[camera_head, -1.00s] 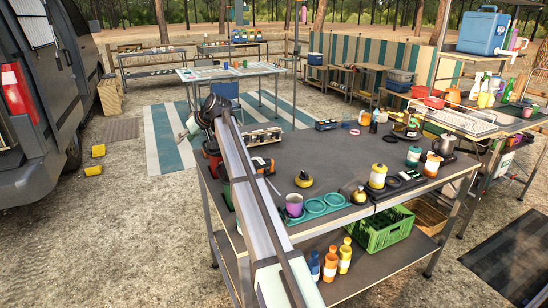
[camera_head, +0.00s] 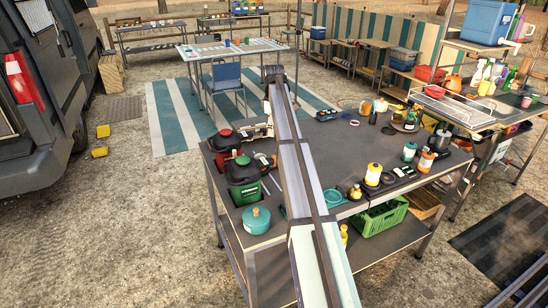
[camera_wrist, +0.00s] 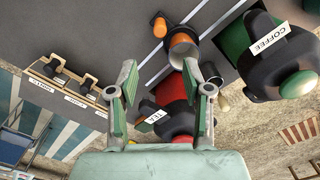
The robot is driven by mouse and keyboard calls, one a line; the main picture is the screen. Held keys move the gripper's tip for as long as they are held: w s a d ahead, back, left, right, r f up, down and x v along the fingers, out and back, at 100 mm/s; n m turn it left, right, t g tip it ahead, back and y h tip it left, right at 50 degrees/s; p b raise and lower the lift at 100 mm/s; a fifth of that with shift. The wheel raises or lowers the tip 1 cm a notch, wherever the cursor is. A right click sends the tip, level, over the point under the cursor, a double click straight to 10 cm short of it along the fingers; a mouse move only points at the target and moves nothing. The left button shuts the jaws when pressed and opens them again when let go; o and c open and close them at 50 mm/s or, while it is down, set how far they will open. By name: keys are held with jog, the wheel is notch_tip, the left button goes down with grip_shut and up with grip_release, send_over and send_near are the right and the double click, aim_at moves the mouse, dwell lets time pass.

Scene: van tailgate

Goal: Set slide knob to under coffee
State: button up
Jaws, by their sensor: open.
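My gripper (camera_wrist: 160,78) is open and empty in the wrist view, with a red canister labelled TEA (camera_wrist: 177,115) behind and between its fingers. A dark green canister labelled COFFEE (camera_wrist: 265,55) is at the upper right, apart from the fingers. A wooden labelled strip (camera_wrist: 60,83) with black knob-like pieces (camera_wrist: 87,84) lies left of the gripper; most of its small labels are unreadable. I cannot tell which piece is the slide knob. In the head view the red canister (camera_head: 226,145) and green canister (camera_head: 243,178) stand at the table's left; my gripper is not clearly visible there.
A teal pot (camera_head: 257,219) stands at the front-left table edge. Bottles (camera_head: 373,174) stand on the right. Middle of the dark tabletop (camera_head: 340,140) is fairly clear.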

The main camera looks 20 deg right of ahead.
aim_at(274, 156)
notch_tip(274, 156, down, 15)
jog(key=shift+p, duration=1.25)
jog(key=shift+c, duration=0.4)
grip_shut()
